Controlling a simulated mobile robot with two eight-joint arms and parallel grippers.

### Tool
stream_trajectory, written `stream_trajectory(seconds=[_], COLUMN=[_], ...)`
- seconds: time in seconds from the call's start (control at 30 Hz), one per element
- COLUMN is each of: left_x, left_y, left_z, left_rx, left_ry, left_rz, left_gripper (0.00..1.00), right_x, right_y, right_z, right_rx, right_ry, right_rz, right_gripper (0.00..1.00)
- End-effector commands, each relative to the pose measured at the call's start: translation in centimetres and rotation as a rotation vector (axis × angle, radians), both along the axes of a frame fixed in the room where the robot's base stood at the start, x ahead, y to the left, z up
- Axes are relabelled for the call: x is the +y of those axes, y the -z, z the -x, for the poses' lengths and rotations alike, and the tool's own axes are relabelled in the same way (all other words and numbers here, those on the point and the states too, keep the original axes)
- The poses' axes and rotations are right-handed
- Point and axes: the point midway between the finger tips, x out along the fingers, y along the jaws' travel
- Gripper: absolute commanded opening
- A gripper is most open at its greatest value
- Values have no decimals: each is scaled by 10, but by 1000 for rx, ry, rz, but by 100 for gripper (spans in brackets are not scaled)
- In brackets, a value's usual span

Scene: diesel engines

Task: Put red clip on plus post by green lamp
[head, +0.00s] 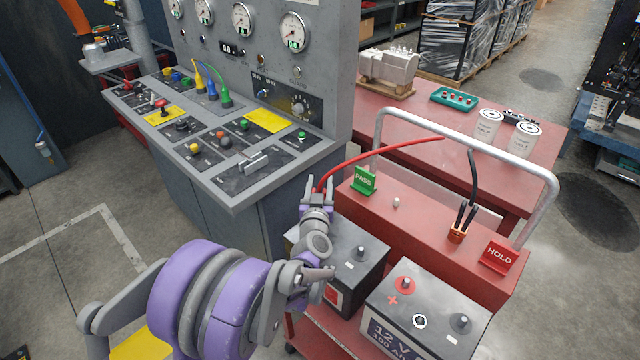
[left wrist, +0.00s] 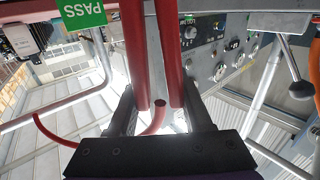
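My left gripper (head: 320,188) is above the left battery, pointing away from the camera. In the left wrist view its fingers (left wrist: 160,105) close on the two red handles of the red clip (left wrist: 168,50); the clip's jaws are hidden. A red cable (head: 375,152) runs from it to the right. The left battery (head: 372,262) shows one grey post (head: 360,252); my arm hides the rest of its top. The right battery (head: 385,308) has a red-ringed plus post (head: 405,284), another post and a round dark eye (head: 420,321). I see no lit green lamp on either battery. My right gripper is out of view.
A red ledge behind the batteries carries a green PASS sign (head: 363,180), a white knob (head: 396,202), a copper cup (head: 457,236) with a black clip (head: 466,215), and a red HOLD sign (head: 498,257). A grey control console (head: 235,195) stands left. A grey rail (head: 465,122) arches behind.

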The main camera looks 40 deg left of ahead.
Motion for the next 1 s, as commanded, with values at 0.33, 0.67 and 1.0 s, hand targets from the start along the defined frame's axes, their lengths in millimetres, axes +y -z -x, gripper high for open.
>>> stream_trajectory(seconds=[0.33, 0.67, 1.0], left_x=[0, -16, -51], left_y=[0, 1, 0], left_z=[0, 24, 77], left_rx=[0, 1, -1], left_ry=[0, 1, 2], left_rz=[0, 1, 1], left_gripper=[80, 80, 80], right_x=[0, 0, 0], right_y=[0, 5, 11], right_z=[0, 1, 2], right_rx=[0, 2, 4], right_ry=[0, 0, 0], right_rz=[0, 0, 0], right_gripper=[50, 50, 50])
